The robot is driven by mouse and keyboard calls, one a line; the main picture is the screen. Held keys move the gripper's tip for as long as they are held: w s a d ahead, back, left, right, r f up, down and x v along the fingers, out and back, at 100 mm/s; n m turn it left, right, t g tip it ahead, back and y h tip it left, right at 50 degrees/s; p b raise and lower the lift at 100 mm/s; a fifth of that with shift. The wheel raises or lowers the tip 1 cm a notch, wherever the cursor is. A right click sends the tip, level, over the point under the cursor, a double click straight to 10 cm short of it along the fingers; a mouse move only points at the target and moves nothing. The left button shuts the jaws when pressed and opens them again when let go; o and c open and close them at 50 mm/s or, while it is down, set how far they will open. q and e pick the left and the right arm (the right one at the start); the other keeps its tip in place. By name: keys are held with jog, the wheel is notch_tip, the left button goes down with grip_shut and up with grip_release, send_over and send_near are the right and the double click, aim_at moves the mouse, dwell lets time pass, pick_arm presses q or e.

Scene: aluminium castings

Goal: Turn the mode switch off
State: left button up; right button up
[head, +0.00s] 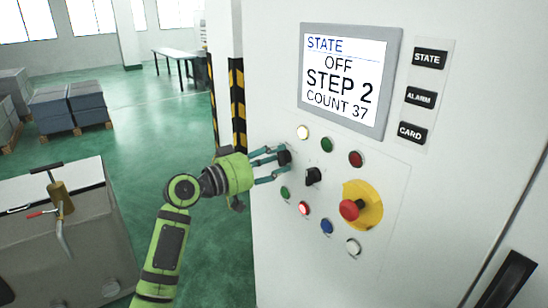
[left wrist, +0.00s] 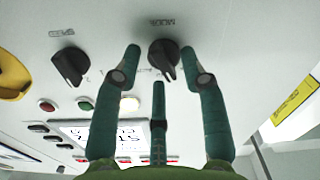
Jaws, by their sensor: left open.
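The mode switch is a black rotary knob (head: 285,157) on the white cabinet's button panel. In the left wrist view the knob (left wrist: 164,57) has an upside-down label that seems to read MODE. My left gripper (head: 276,164) is at the panel, in front of this knob. In the left wrist view its teal fingers (left wrist: 166,66) are open, with one on each side of the knob and a third below it in the picture. I cannot tell whether they touch it. The display (head: 342,80) reads STATE OFF, STEP 2, COUNT 37. My right gripper is not in view.
A second black knob (head: 313,176), labelled SPEED in the wrist view, sits just right of the mode switch. Several coloured buttons surround them. A red emergency stop (head: 350,209) on a yellow plate is further right.

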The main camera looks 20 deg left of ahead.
pick_arm(q)
grip_shut()
jog(key=shift+r+n+p, duration=0.15)
jog(key=shift+n+p, duration=0.5)
jog(key=shift+n, duration=0.35)
jog(key=shift+a+n+p, duration=0.1)
jog(key=shift+n+p, duration=0.35)
jog(key=shift+n, duration=0.75)
